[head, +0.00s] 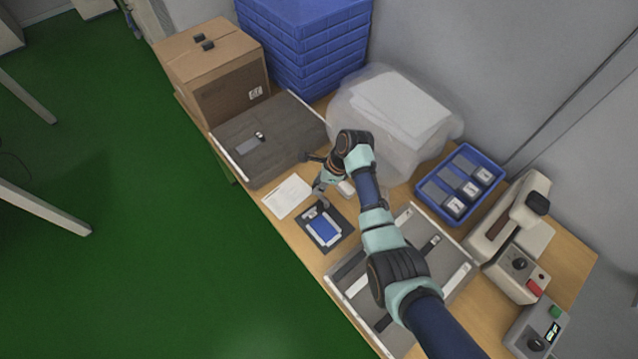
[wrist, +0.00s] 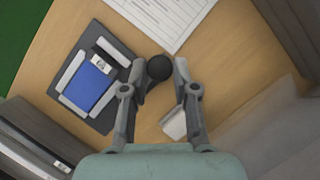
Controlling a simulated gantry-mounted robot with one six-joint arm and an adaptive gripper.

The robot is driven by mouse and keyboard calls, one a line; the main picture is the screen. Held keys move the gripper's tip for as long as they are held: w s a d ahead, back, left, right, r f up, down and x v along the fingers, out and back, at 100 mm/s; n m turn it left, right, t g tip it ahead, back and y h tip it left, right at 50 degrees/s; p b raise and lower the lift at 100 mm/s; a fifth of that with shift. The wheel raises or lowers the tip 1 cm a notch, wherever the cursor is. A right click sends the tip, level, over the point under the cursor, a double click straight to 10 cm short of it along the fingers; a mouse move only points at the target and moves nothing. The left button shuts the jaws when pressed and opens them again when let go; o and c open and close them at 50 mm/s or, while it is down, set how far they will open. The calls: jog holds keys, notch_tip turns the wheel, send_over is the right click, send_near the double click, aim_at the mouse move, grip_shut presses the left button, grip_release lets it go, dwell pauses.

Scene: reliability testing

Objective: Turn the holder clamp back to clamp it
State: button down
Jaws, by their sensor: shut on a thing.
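The holder (head: 340,238) is a dark flat plate on the table, with a blue block (head: 323,229) set between pale strips. In the wrist view the holder (wrist: 60,88) lies left of my gripper, and the blue block (wrist: 88,88) shows clearly. The clamp's round black knob (wrist: 159,67) sits between my fingertips at the holder's right side. My gripper (wrist: 158,78) is closed about this knob; the exact contact is hard to see. In the head view my gripper (head: 320,198) points down at the holder's upper edge, and the knob is hard to make out there.
A white paper sheet (head: 287,196) lies just beyond the holder. A grey fixture tray (head: 345,275) is close on the near side. A blue bin (head: 430,205) with several parts and a clear-wrapped box (head: 350,125) stand to the right and behind. A small pale block (wrist: 174,123) lies beneath my fingers.

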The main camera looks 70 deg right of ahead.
jog(key=n, duration=0.2)
jog(key=a+n+y+p, duration=0.1)
jog(key=shift+w+a+r+n+p, duration=0.1)
jog(key=shift+w+a+n+p, duration=0.05)
jog(key=shift+w+n+p, duration=0.2)
jog(key=n, duration=0.1)
jog(key=a+n+g+y, duration=0.1)
jog(key=n, duration=0.2)
jog(key=shift+w+a+n+g+y, duration=0.15)
jog(key=shift+a+n+g+y, duration=0.2)
jog(key=shift+a+g+y, duration=0.05)
jog(key=n, duration=0.1)
jog(key=a+n+g, duration=0.1)
jog(key=n, duration=0.1)
jog(key=a+n+g, duration=0.1)
jog(key=n, duration=0.1)
jog(key=shift+s+y+b, duration=0.3)
jog(key=shift+s, duration=0.05)
jog(key=shift+s+a+n+g, duration=0.2)
jog(key=shift+n+g, duration=0.05)
jog(key=shift+n, duration=0.5)
jog(key=shift+s+a+n+g, duration=0.2)
jog(key=shift+a+n+g, duration=0.1)
jog(key=shift+n, duration=0.5)
jog(key=shift+s+a+n+g, duration=0.15)
jog(key=shift+s+n+g, duration=0.1)
jog(key=shift+n, duration=0.5)
jog(key=c, duration=0.9)
grip_release()
